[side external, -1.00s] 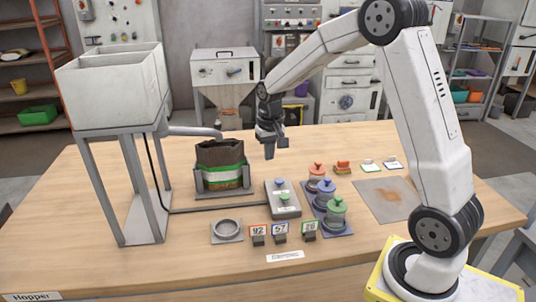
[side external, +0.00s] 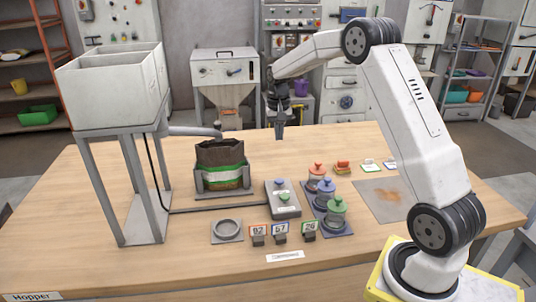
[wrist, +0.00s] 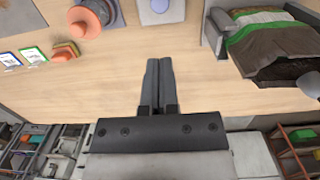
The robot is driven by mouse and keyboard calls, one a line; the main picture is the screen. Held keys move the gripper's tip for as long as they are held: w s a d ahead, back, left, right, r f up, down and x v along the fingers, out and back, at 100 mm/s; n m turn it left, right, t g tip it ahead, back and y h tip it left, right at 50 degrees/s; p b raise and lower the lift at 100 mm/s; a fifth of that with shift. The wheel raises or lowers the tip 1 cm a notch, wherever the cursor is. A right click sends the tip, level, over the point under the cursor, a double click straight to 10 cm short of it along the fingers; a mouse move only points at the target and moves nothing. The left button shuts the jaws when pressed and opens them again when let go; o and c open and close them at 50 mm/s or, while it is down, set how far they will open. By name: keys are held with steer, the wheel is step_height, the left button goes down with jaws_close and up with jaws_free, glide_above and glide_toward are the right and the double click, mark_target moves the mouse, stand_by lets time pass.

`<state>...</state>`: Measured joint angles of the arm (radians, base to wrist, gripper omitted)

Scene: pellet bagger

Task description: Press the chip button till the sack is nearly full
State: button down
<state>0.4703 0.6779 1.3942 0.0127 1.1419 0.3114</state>
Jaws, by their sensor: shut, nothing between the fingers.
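A dark brown sack with a green and white band (side external: 219,172) stands upright in a grey holder under the hopper's spout. Its contents cannot be seen. In the wrist view the sack (wrist: 280,45) is at the upper right. A grey button box (side external: 293,210) stands right of the sack, with a blue-grey button (side external: 280,184) and a green button (side external: 284,196). Part of the box (wrist: 158,14) shows at the wrist view's top edge. My gripper (side external: 280,137) is shut and empty, raised behind the box and apart from it; its fingers (wrist: 166,60) point towards the box.
A white two-part hopper (side external: 112,92) stands on legs at left. Lidded jars (side external: 336,210) stand right of the box. Number tags (side external: 280,230) and a round ring plate (side external: 227,230) are in front. A stained grey mat (side external: 382,197) lies at right.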

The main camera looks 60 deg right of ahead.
mark_target(280, 180)
steer(key=shift+f, duration=0.15)
steer(key=f, duration=1.3)
steer(key=shift+s+a+f, duration=0.3)
steer(key=shift+s, duration=0.1)
steer(key=shift+f, duration=0.15)
steer(key=shift+f, duration=0.8)
steer(key=shift+s+a+f, duration=0.1)
steer(key=shift+s+f, duration=0.1)
stand_by(5.0)
